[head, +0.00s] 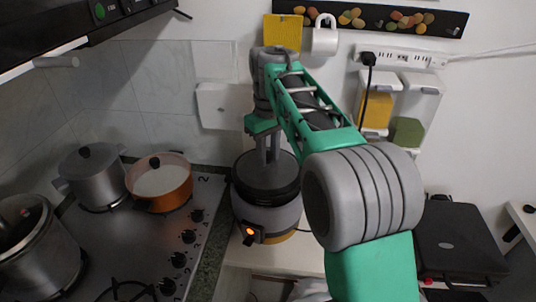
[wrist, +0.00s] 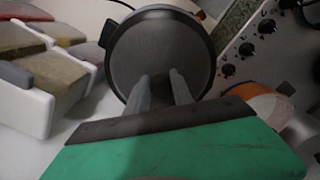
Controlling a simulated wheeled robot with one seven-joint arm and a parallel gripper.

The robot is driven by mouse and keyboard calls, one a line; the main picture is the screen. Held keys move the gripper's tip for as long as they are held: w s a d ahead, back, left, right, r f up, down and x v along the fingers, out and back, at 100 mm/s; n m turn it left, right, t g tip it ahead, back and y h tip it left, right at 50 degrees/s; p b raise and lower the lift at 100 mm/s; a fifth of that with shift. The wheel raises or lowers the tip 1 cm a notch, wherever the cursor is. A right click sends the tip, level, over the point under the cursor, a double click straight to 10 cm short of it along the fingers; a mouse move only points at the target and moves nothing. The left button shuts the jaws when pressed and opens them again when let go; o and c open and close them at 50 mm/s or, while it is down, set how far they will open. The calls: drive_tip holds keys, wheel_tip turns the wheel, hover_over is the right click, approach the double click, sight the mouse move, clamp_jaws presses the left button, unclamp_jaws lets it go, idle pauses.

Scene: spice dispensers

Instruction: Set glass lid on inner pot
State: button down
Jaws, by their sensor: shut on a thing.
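The glass lid (head: 286,172) looks like a dark round disc over the top of a grey cooker (head: 278,218) with a lit orange light at its front. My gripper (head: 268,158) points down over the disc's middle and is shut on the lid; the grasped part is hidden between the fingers. In the wrist view the fingers (wrist: 160,84) reach the dark disc (wrist: 150,52), which has a paler rim. The inner pot cannot be told apart from the lid and the cooker's dark upper band. I cannot tell whether the lid touches the pot.
A hob on the left carries an orange pan (head: 160,180), a grey lidded pot (head: 92,172) and a large steel pot (head: 38,250). A black appliance (head: 455,240) stands on the right. Spice dispensers (head: 405,105) and a power strip (head: 403,58) are on the wall behind.

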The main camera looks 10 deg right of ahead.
sight(269, 154)
drive_tip(key=shift+s+f, duration=0.15)
drive_tip(key=shift+f, duration=0.55)
drive_tip(key=c, duration=1.2)
unclamp_jaws()
drive_tip(key=shift+s+f, duration=0.1)
drive_tip(key=shift+f, duration=0.1)
drive_tip(key=shift+o, duration=0.4)
drive_tip(key=r, duration=1.1)
drive_tip(key=shift+w+r, duration=0.25)
drive_tip(key=shift+r, duration=0.1)
drive_tip(key=s+f+m+t, duration=0.4)
drive_tip(key=s+f, duration=1.2)
drive_tip(key=s, duration=0.3)
drive_tip(key=shift+s+a+f, duration=0.15)
drive_tip(key=shift+s+f, duration=0.1)
drive_tip(key=shift+s, duration=0.15)
